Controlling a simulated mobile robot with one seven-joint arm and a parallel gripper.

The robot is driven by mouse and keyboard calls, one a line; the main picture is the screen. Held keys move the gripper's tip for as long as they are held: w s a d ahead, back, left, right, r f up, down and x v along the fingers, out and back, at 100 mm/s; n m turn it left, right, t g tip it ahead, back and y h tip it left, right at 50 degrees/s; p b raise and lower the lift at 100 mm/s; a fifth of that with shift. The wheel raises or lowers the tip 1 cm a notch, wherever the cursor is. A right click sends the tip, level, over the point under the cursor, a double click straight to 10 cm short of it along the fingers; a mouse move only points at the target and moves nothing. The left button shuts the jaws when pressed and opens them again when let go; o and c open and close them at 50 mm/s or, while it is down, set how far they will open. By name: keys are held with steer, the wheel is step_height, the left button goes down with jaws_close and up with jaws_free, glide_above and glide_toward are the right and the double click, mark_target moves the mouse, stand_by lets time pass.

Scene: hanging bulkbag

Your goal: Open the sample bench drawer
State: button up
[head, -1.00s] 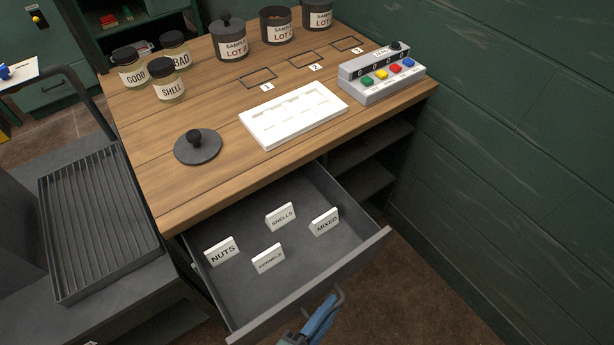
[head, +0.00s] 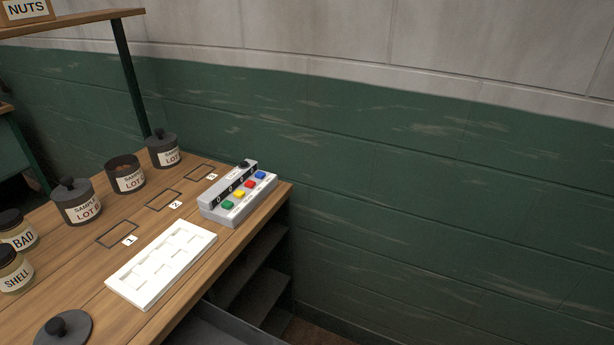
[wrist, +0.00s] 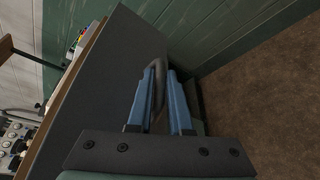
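The sample bench drawer (head: 215,328) is pulled out below the bench top. In the head view only a strip of its dark grey inside shows at the bottom edge. In the wrist view its grey front panel (wrist: 105,75) fills the left middle. The dark curved drawer handle (wrist: 159,78) stands out from that panel. My gripper (wrist: 161,72) has its two blue fingers apart, one on each side of the handle. The handle lies close to the left finger, with a gap to the right finger. My gripper is outside the head view.
The wooden bench top (head: 85,295) carries a white tray (head: 160,262), a button box (head: 237,195), several jars and a dark lid (head: 62,330). A green wall (head: 430,210) stands to the right. Brown floor (wrist: 265,95) is clear in the wrist view.

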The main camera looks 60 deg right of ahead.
steer(key=o, duration=0.3)
steer(key=shift+o, duration=0.2)
steer(key=shift+a, duration=0.1)
steer(key=v, duration=1.2)
steer(key=shift+s+a+r, duration=0.15)
steer(key=shift+s+a, duration=0.05)
steer(key=shift+a, duration=0.1)
